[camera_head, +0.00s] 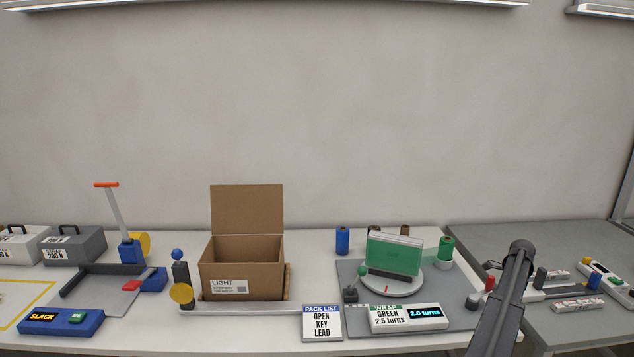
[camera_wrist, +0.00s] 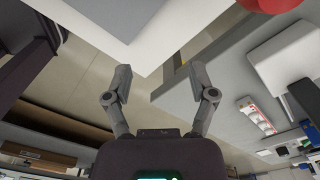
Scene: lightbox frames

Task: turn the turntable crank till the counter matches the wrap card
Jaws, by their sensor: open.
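The turntable (camera_head: 405,284) is a pale disc on a grey board, bearing an upright panel (camera_head: 394,254) that looks green. The wrap card (camera_head: 388,318) reads "GREEN 2.5 turns". The counter (camera_head: 425,313) beside it reads "2.0 turns". A red upright grip (camera_head: 490,284) by a pale round knob (camera_head: 473,301) at the board's right edge looks like the crank, partly behind my arm. My gripper (camera_wrist: 160,85) is open and empty in the wrist view, over a gap between table edges. I cannot make out its fingers in the head view.
A green spool (camera_head: 446,247) stands at the board's back right; a blue spool (camera_head: 342,240) stands behind left. An open carton (camera_head: 243,280) and a pack list (camera_head: 322,322) are left. A grey table (camera_head: 545,247) adjoins right. A cut-off red thing (camera_wrist: 268,4) tops the wrist view.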

